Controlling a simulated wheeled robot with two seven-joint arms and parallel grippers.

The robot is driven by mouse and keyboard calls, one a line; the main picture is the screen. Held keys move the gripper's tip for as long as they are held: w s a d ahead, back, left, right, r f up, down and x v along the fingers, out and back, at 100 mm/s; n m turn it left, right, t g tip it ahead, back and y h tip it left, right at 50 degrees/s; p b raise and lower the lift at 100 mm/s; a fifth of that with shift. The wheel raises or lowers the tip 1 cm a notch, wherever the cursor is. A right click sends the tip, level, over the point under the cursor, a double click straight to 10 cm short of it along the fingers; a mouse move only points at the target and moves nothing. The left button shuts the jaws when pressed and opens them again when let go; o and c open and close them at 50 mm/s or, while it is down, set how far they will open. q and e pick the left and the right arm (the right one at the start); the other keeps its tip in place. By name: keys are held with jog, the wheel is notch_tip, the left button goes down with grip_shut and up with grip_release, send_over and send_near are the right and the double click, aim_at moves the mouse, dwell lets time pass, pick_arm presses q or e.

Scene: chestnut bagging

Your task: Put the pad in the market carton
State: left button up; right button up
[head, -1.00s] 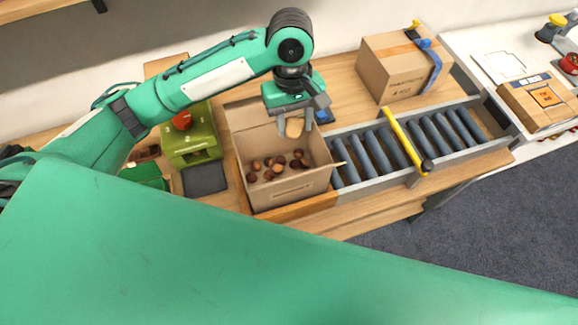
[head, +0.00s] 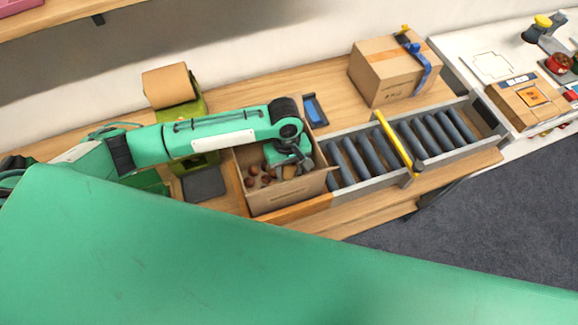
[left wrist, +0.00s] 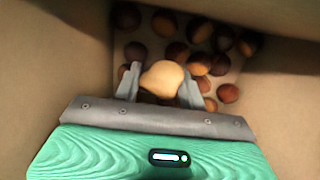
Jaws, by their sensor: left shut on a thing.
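The open market carton (head: 293,194) is a brown box in the middle of the bench with several loose chestnuts (left wrist: 196,29) on its floor. My left gripper (head: 288,165) reaches down into its right-hand part in the head view. In the left wrist view my left gripper (left wrist: 161,88) is shut on the pad (left wrist: 163,76), a small rounded tan piece between the two fingers. The pad is over the chestnuts, inside the carton walls. I cannot tell whether it touches them. My right gripper is not in view.
A roller conveyor (head: 352,162) with a yellow bar (head: 393,139) adjoins the carton on the right. A closed carton (head: 391,75) stands behind it. A green machine with a brown paper roll (head: 169,86) stands at left. A blue-topped tray (head: 314,109) lies behind the carton.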

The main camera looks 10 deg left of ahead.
pick_arm(q)
jog(key=shift+f, duration=0.1)
jog(key=o, duration=0.9)
jog(key=shift+f, duration=0.1)
jog(key=shift+o, duration=0.2)
jog(key=shift+w+r, duration=0.1)
jog(key=shift+r, duration=0.4)
notch_tip(320, 180, up, 11)
jog(key=w+a+b, duration=0.1)
jog(key=b, duration=0.1)
jog(key=shift+w+b, duration=0.15)
jog(key=shift+b, duration=0.25)
jog(key=shift+r, duration=0.1)
